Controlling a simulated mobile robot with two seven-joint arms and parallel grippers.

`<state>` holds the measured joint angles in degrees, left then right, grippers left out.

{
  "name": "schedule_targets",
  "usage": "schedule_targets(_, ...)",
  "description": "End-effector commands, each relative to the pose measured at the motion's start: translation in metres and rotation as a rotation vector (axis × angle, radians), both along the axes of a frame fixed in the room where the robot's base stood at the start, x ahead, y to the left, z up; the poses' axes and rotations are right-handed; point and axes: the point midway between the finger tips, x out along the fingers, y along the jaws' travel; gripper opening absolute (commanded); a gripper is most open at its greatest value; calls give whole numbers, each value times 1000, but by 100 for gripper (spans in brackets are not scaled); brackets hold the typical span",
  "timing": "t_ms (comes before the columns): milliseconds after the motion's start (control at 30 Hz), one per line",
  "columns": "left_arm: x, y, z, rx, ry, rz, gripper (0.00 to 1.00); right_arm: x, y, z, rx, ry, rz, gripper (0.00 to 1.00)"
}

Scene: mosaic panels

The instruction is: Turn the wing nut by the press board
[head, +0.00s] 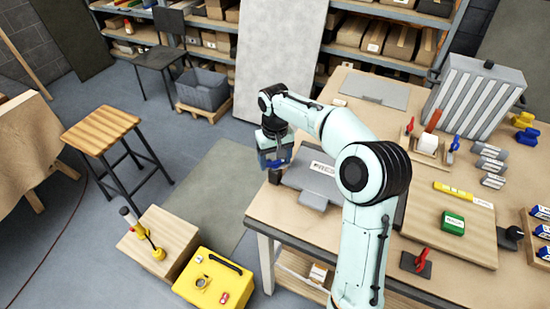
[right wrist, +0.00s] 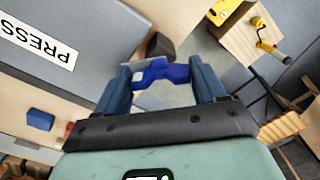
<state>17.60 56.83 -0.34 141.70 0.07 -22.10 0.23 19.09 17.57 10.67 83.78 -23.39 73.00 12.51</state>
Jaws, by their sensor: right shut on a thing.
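The grey press board (head: 312,178) lies at the left end of the workbench, partly covered by my right arm in the head view. In the right wrist view the press board (right wrist: 50,45) fills the upper left, with its white PRESS label upside down. My right gripper (head: 276,164) is at the left corner of the bench beside the board. In the right wrist view its fingers (right wrist: 162,78) are shut on the wide blue wing nut (right wrist: 165,71), one at each side. Whatever is under the nut is hidden. My left gripper is not in view.
A dark block (right wrist: 160,46) is just beyond the nut in the wrist view. A small blue block (right wrist: 40,119) is on the bench.

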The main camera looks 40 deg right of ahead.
Motion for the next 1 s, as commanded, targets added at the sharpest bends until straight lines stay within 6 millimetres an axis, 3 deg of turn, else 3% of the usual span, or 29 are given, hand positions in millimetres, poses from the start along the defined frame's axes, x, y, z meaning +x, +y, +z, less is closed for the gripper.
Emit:
schedule_targets(600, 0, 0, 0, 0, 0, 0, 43, 1, 0, 2, -2, -4, 554, 40)
schedule_targets(1000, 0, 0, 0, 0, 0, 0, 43, 1, 0, 2, -2, -5, 749, 40)
